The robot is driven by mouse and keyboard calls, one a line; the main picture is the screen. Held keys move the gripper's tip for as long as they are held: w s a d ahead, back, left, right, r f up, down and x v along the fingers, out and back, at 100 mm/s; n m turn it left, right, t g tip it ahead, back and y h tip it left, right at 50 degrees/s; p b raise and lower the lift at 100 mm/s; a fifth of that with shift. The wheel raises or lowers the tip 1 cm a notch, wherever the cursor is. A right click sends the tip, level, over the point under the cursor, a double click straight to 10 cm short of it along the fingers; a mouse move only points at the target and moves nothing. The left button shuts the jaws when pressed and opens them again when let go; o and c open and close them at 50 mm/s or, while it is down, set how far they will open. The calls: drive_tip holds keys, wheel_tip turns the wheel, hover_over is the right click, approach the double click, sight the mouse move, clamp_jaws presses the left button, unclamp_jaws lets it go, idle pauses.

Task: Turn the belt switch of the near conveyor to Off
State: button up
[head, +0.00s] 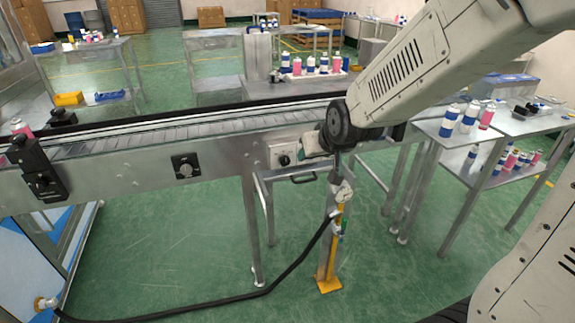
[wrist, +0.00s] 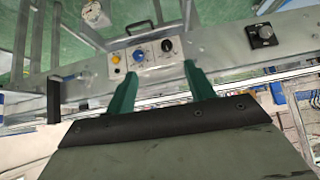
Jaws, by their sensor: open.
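The near conveyor (head: 225,160) runs across the head view. On its front side is a pale control panel (head: 280,148) with a black knob (head: 284,160). In the wrist view the panel shows a yellow button (wrist: 116,58), a blue knob (wrist: 139,55) and a black knob (wrist: 167,46). A separate dark square switch (head: 186,166) sits left of the panel; it also shows in the wrist view (wrist: 262,35). My gripper (wrist: 160,70) is open and empty, its green fingers pointing towards the panel. In the head view my arm mostly hides it. Knob markings are too small to read.
A stand with a gauge (head: 343,190) and a black hose (head: 270,290) is in front of the conveyor, below my wrist. A black bracket (head: 38,170) juts out at the left. A table with cans (head: 455,140) stands at right.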

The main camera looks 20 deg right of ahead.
drive_tip(key=w+a+f+t, duration=0.1)
drive_tip(key=w+f+t, duration=0.4)
drive_tip(key=w+f, duration=0.5)
drive_tip(key=t, duration=0.4)
approach(286, 162)
drive_tip(key=shift+t, duration=0.3)
drive_tip(key=shift+w+a+f, duration=0.1)
drive_tip(key=shift+w+f, duration=0.05)
drive_tip(key=shift+w, duration=1.95)
drive_tip(key=shift+w+f, duration=0.15)
drive_tip(key=shift+w, duration=2)
drive_tip(key=c, duration=1)
